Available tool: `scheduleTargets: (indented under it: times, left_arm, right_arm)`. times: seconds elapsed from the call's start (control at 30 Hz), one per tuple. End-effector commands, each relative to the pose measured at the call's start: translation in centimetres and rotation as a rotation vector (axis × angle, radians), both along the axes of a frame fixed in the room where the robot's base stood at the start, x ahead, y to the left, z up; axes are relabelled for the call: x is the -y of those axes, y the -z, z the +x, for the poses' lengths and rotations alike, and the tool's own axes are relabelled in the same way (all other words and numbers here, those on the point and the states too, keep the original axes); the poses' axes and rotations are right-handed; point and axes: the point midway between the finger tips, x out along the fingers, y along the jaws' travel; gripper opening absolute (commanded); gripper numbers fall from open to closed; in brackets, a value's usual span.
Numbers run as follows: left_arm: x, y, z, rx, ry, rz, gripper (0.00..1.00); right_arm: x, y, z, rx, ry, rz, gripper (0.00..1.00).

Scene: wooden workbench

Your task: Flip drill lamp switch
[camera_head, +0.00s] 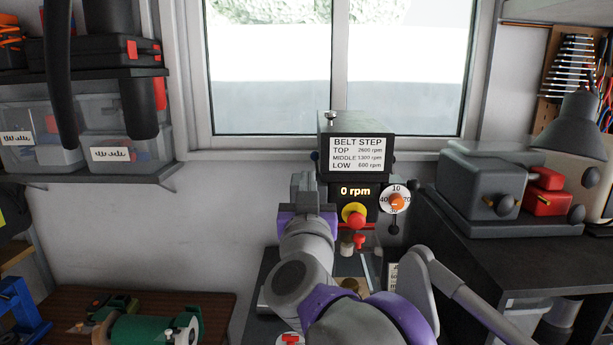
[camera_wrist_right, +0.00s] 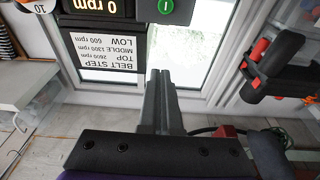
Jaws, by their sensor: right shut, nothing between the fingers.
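The drill (camera_head: 355,150) stands in front of the window, with a BELT STEP label, a display reading 0 rpm (camera_head: 356,191), a red knob on yellow (camera_head: 355,217) and a round dial (camera_head: 396,199). My right gripper (camera_head: 304,182) is shut and empty, just left of the drill head. In the right wrist view, which shows the drill upside down, the shut fingers (camera_wrist_right: 160,78) are beside the drill's label (camera_wrist_right: 104,52). A green button (camera_wrist_right: 165,7) marked I shows beyond the fingertips. My left gripper is out of view.
A dark bench (camera_head: 500,240) at right carries a grey machine (camera_head: 482,185), a red box (camera_head: 548,193) and a desk lamp (camera_head: 570,130). A shelf with clear bins (camera_head: 120,150) is at left. A green tool (camera_head: 150,328) lies on the wooden bench at lower left.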

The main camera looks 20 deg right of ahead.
Motion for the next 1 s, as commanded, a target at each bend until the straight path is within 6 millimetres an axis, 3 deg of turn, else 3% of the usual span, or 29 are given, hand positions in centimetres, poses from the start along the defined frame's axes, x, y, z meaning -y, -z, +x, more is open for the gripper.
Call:
scheduleTargets:
  times: [0.23, 0.6, 0.8, 1.0]
  left_arm:
    - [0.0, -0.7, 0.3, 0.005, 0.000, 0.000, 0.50]
    - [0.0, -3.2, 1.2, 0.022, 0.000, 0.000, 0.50]
    - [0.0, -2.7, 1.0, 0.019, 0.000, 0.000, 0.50]
    - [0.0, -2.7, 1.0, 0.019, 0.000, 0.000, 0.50]
  right_arm:
    - [0.7, -0.7, 2.3, 0.001, 0.002, -0.001, 0.00]
    - [2.8, -2.5, 9.6, 0.002, 0.001, 0.001, 0.00]
    - [2.6, 0.8, 9.1, 0.000, -0.001, 0.001, 0.00]
    - [2.5, 1.8, 8.9, 0.000, -0.001, 0.001, 0.00]
